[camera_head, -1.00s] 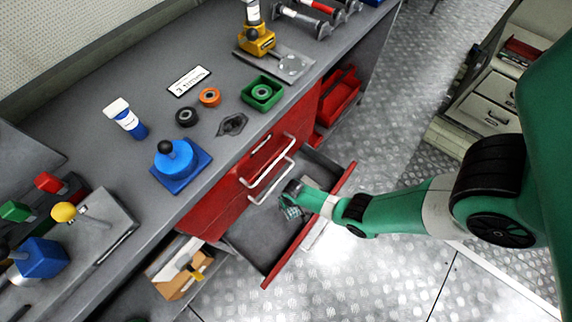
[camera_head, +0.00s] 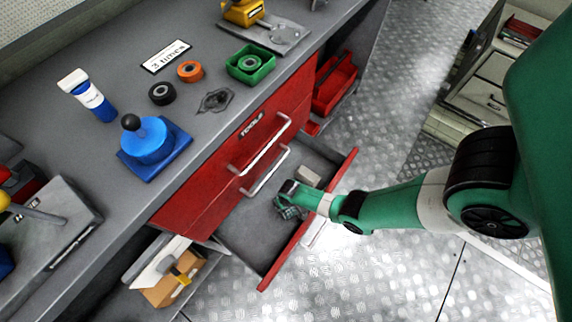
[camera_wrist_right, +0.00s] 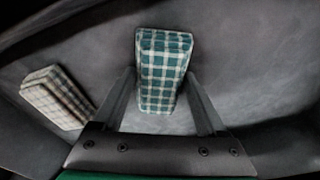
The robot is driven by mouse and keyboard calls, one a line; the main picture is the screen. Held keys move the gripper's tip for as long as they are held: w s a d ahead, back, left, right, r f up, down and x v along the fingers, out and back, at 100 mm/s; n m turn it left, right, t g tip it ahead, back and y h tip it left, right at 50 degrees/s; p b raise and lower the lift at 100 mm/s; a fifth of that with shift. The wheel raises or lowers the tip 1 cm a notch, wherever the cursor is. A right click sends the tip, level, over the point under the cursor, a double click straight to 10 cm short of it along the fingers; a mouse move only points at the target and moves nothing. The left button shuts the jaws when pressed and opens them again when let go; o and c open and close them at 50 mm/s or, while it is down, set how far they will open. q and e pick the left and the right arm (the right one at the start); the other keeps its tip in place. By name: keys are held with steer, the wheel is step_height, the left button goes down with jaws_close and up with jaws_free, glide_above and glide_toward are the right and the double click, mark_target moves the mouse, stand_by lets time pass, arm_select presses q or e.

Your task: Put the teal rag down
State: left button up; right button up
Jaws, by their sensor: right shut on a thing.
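The teal rag (camera_wrist_right: 162,75) is a folded teal and white plaid block. In the right wrist view it sits between the two fingers of my right gripper (camera_wrist_right: 165,100), which is shut on it. In the head view this gripper (camera_head: 287,206) is inside the open red drawer (camera_head: 245,237), and the rag (camera_head: 288,212) shows at its tip, low over the grey drawer floor. I cannot tell whether the rag touches the floor. My left gripper is not in view.
A beige plaid rag (camera_head: 308,175) lies in the drawer beside my gripper; it also shows in the right wrist view (camera_wrist_right: 58,97). The drawer's red front (camera_head: 308,220) stands near my wrist. The drawer floor toward the lower left is clear.

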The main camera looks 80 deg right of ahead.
steer(key=shift+f, duration=0.2)
steer(key=o, duration=1.4)
steer(key=shift+r, duration=0.1)
step_height(320, 180, up, 12)
steer(key=s+a+p, duration=0.1)
steer(key=p, duration=1.1)
steer(key=shift+r, duration=0.1)
